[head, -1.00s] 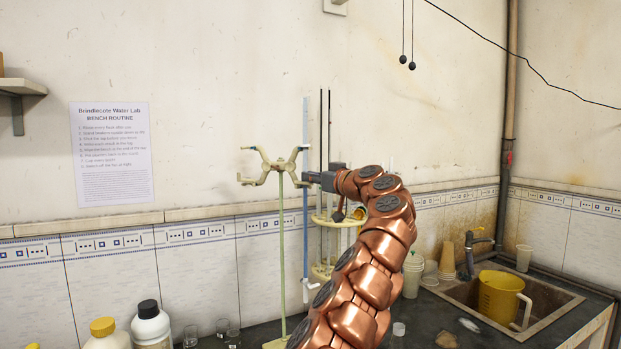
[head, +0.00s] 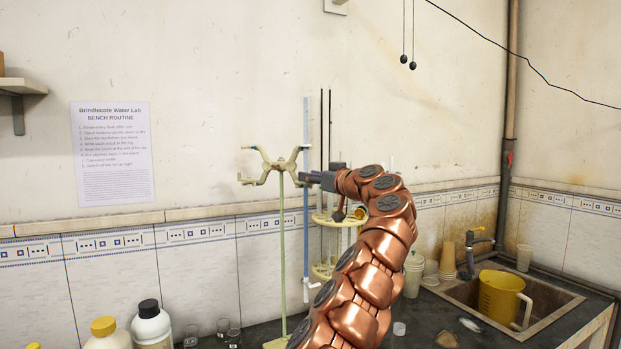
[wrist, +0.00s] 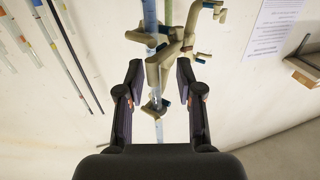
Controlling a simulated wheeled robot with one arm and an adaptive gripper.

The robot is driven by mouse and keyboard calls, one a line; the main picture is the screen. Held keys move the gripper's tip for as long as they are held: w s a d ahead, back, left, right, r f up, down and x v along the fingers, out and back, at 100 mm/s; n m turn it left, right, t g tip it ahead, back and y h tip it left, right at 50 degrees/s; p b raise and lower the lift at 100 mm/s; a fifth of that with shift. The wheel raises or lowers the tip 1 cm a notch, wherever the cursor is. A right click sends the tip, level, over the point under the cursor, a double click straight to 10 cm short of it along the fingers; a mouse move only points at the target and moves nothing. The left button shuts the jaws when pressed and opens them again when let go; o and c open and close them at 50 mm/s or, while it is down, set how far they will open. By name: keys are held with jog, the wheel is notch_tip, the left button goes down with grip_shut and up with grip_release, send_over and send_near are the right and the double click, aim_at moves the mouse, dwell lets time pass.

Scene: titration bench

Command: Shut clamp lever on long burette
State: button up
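A pale double burette clamp (head: 268,166) sits atop a thin stand rod (head: 283,250) in the head view. The long blue-tinted burette (head: 306,230) stands upright at the clamp's right jaw. In the wrist view the clamp (wrist: 172,48) and the burette (wrist: 150,14) are just ahead of my gripper (wrist: 160,70). Its two dark fingers are apart, on either side of the clamp's near jaw. I cannot tell which small part is the lever, nor whether a finger touches it. In the head view my gripper (head: 306,178) is at the right jaw.
A round pale rack (head: 322,270) with dark rods stands just behind and right of the burette. Bottles (head: 150,325) and small glasses (head: 222,328) stand at the front left. A sink with a yellow jug (head: 499,296) is at the right.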

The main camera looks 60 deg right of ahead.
jog(key=v, duration=1.2)
dwell(0.3)
dwell(0.5)
